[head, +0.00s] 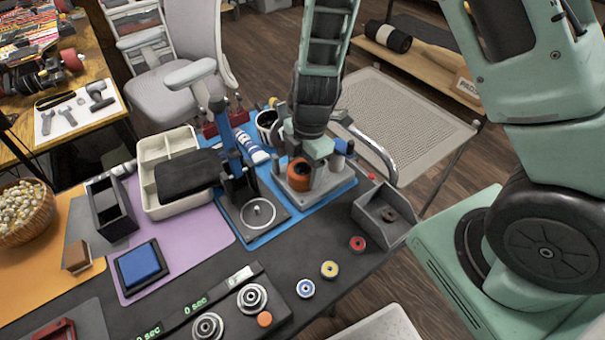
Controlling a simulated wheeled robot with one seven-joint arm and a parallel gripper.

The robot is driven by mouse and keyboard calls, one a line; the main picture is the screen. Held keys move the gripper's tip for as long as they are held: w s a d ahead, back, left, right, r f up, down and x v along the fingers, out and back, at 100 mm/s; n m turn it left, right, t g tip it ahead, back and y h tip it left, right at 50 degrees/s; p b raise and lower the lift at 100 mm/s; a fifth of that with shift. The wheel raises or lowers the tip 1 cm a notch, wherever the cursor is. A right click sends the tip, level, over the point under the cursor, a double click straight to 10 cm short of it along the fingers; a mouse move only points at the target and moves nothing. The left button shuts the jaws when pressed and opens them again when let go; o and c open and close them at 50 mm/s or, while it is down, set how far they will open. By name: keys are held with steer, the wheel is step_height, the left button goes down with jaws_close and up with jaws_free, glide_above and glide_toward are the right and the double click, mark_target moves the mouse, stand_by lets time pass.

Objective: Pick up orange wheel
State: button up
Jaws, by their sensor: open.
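An orange wheel (298,175) with a dark centre is in a grey square holder (318,198) on the blue mat, towards the back right of the table. My gripper (311,158) is directly over the holder, pointing down, close to the orange wheel. Its jaws are open. The gripper and wrist hide part of the holder, and I cannot tell whether a finger touches the wheel.
A black press (259,212) stands just left of the holder. A grey open bin (384,215) sits to the right, with a curved metal pipe (375,150) behind. A white tray (165,207) is farther left.

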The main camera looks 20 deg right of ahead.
steer(key=shift+a+f, duration=0.1)
steer(key=shift+f, duration=0.7)
steer(key=c, duration=0.7)
steer(key=shift+r, duration=0.1)
